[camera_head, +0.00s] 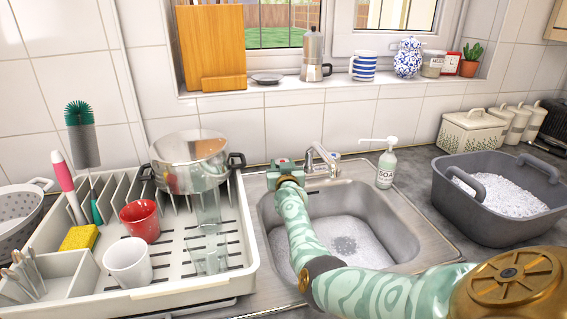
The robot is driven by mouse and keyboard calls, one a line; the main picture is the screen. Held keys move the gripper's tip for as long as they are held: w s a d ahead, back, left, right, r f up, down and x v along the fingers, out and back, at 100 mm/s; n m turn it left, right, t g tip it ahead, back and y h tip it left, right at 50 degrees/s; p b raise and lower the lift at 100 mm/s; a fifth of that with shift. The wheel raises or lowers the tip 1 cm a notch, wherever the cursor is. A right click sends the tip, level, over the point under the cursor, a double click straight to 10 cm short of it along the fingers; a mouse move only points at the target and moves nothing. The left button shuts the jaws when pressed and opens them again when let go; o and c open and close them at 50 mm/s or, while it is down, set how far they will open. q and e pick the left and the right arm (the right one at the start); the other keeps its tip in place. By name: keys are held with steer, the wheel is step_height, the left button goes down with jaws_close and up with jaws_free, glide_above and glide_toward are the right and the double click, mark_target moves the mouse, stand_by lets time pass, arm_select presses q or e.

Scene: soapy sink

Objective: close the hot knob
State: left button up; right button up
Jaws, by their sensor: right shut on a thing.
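The steel tap (324,158) stands at the back rim of the sink (375,205). My right arm reaches across the sink from the lower right, and my right gripper (289,166) is at the left side of the tap. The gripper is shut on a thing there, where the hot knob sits. The hot knob is hidden behind the gripper, so I cannot tell its turn. A small knob (337,155) shows on the right side of the tap. Foamy water lies in the basin. My left gripper is not in view.
A dish rack (245,262) with a steel pot (190,160), a red cup (140,219), a white cup (128,262) and glasses stands left of the sink. A soap bottle (386,168) stands right of the tap. A grey tub (480,215) is farther right.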

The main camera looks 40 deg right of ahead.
steer(key=shift+m+g+h+b, duration=0.4)
steer(key=shift+m+g+h, duration=0.2)
steer(key=shift+m+h, duration=0.1)
steer(key=shift+r+g+h, duration=0.15)
steer(key=shift+g+h, duration=0.15)
steer(key=shift+h, duration=0.1)
steer(key=o, duration=1)
steer(key=p+v, duration=0.3)
steer(key=v, duration=0.4)
steer(key=shift+a+p, duration=0.2)
steer(key=shift+p, duration=0.2)
steer(key=shift+s, duration=0.15)
